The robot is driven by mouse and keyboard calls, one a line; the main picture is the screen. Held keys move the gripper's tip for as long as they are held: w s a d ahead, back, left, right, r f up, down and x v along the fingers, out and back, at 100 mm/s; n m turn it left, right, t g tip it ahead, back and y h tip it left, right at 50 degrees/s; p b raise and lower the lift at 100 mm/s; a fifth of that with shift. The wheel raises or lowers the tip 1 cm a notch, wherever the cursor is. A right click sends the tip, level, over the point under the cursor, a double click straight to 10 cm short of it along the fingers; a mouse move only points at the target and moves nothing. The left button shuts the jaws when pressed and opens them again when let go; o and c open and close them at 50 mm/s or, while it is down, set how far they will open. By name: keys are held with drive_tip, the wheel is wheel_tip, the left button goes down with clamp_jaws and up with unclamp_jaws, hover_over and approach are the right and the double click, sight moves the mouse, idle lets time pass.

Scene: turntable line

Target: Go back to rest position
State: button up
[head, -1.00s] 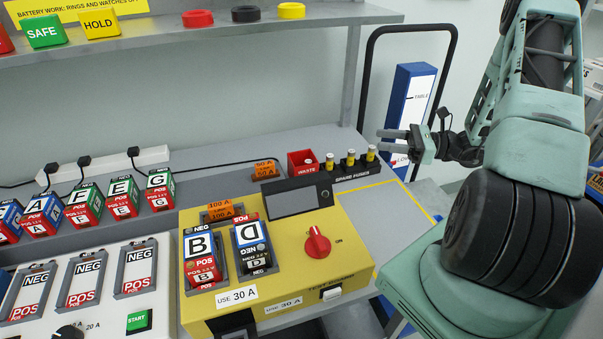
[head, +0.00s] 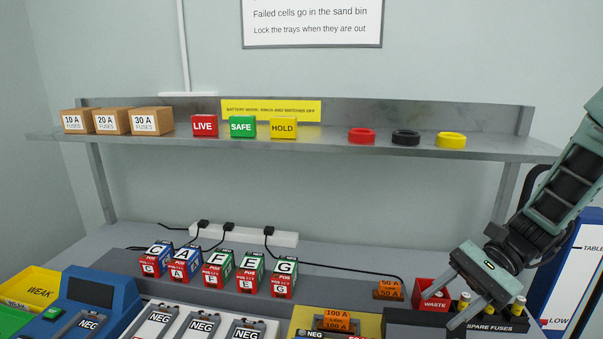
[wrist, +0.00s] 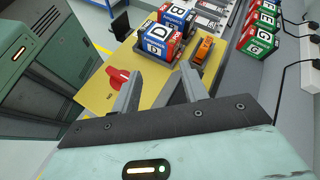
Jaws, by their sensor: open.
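My gripper (head: 462,300) is at the lower right in the head view, in front of the spare fuse rack (head: 490,324) and beside the red waste box (head: 434,292). Its two fingers are apart with nothing between them. In the wrist view the open gripper (wrist: 161,95) points toward the yellow tester (wrist: 100,88), with its red knob (wrist: 121,78) beyond the left finger. The tester is mostly cut off in the head view.
A shelf (head: 300,138) above the bench holds fuse boxes (head: 151,120), LIVE, SAFE and HOLD blocks (head: 242,127) and three rings (head: 405,137). Several cells (head: 218,270) stand at the back of the bench. Orange fuses (head: 390,290) lie left of the waste box.

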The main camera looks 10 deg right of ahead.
drive_tip(key=s+a+r+n+t+h, duration=0.2)
drive_tip(key=s+a+r+n+h, duration=0.2)
drive_tip(key=s+a+n+h, duration=0.7)
drive_tip(key=s+a+n, duration=0.4)
drive_tip(key=n, duration=0.5)
drive_tip(key=shift+a+t+h, duration=0.2)
drive_tip(key=shift+t+h, duration=0.1)
